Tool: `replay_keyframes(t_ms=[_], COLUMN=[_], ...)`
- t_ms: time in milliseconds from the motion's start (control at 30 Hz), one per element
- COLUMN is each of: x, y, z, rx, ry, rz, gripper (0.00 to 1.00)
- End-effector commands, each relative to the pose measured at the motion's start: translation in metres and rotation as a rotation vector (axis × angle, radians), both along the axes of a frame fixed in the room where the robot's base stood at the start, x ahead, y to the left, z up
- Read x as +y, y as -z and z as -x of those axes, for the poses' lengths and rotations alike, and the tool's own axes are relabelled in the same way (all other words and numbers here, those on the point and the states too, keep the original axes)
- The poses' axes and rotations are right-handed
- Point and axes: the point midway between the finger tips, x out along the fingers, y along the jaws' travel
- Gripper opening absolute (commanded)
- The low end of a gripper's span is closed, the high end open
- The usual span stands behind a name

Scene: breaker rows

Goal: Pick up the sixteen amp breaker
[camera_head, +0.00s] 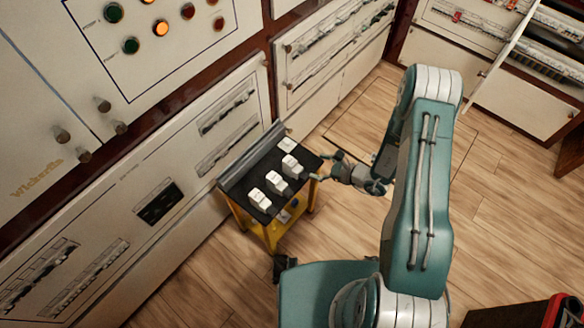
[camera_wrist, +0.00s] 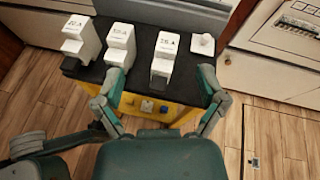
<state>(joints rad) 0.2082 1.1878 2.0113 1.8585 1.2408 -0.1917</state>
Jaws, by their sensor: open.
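Three upright white breakers stand in a row on the black top of a small cart (camera_head: 237,186). In the wrist view they are the left breaker (camera_wrist: 82,40), the middle breaker (camera_wrist: 119,43) and the right breaker (camera_wrist: 164,56). Each has a printed amp label on top; the digits are too blurred for me to be sure which is sixteen. My gripper (camera_head: 328,166) is open and empty at the cart's edge. In the wrist view its fingers (camera_wrist: 162,78) are spread to either side of the right breaker's near end, apart from it.
A small white block with a knob (camera_wrist: 202,44) sits right of the breakers on the cart top. The cart's yellow frame (camera_head: 266,235) stands close to the cream panel wall (camera_head: 130,180). The wooden floor (camera_head: 340,210) on my gripper's side is clear.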

Motion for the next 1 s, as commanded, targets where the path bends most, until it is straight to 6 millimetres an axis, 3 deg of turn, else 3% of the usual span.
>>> replay_keyframes(t_ms=[33,100,300,467,700,1000], x=[-0.003,-0.008,-0.017,-0.014,0.014,0.036], y=[0.019,0.04,0.08,0.09,0.104,0.117], z=[0.005,0.009,0.02,0.018,-0.004,-0.021], rx=[0.031,0.062,0.121,0.13,0.129,0.129], ry=[0.044,0.102,0.213,0.235,0.232,0.231], rz=[-0.009,-0.017,-0.027,-0.027,-0.027,-0.027], gripper=[0.91,0.91,0.91,0.91,0.91,0.91])
